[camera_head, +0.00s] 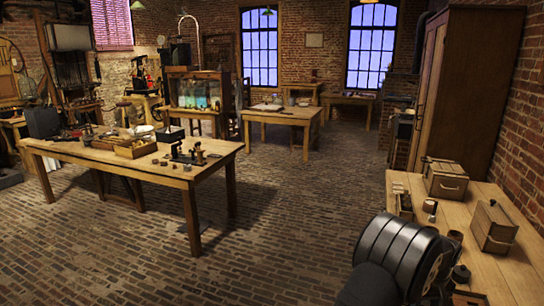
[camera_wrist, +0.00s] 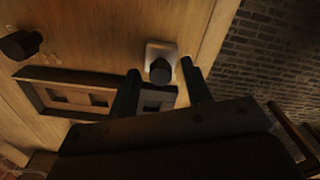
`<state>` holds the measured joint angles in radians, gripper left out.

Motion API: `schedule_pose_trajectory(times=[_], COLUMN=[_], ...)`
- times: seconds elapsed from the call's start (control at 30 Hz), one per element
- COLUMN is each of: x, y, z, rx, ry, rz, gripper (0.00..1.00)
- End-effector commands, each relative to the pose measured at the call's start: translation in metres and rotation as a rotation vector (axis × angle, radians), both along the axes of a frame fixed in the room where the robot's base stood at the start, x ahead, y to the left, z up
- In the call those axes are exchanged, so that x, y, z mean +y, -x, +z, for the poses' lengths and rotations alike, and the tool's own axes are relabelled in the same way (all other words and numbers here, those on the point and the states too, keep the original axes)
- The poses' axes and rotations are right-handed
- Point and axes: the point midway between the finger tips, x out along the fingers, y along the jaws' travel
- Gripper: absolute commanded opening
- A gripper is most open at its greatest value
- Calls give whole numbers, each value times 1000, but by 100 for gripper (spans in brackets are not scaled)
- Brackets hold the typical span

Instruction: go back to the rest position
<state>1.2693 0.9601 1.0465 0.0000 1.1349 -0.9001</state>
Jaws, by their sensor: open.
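My gripper (camera_wrist: 160,67) shows in the wrist view with its two dark fingers apart and nothing clamped between them. A small dark round-topped piece on a pale square base (camera_wrist: 160,52) appears beyond and between the fingertips; I cannot tell the exact gap. A wooden rack with square openings (camera_wrist: 38,97) lies left of the fingers and runs partly behind one. In the head view, my black arm covers the near part of the right workbench (camera_head: 515,270), and my fingers cannot be made out there.
A dark knob-like object (camera_wrist: 20,44) stands at the left in the wrist view. On the right workbench are a latched wooden box (camera_head: 445,180), another wooden box (camera_head: 493,228) and small jars. A tall wooden cabinet (camera_head: 465,90) stands behind. Brick floor (camera_head: 300,220) is open to the left.

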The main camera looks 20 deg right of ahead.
Motion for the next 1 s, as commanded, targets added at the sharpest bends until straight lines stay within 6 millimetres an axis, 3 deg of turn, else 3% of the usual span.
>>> schedule_pose_trajectory(times=[0.2, 0.4, 0.6, 1.0], x=[0, -1, 0, 0], y=[0, 0, 0, 0], z=[0, 32, 45, 46], rx=[-2, -2, -1, -1], ry=[2, 4, 1, 0], rz=[172, 177, 175, 174], gripper=[45, 45, 45, 45])
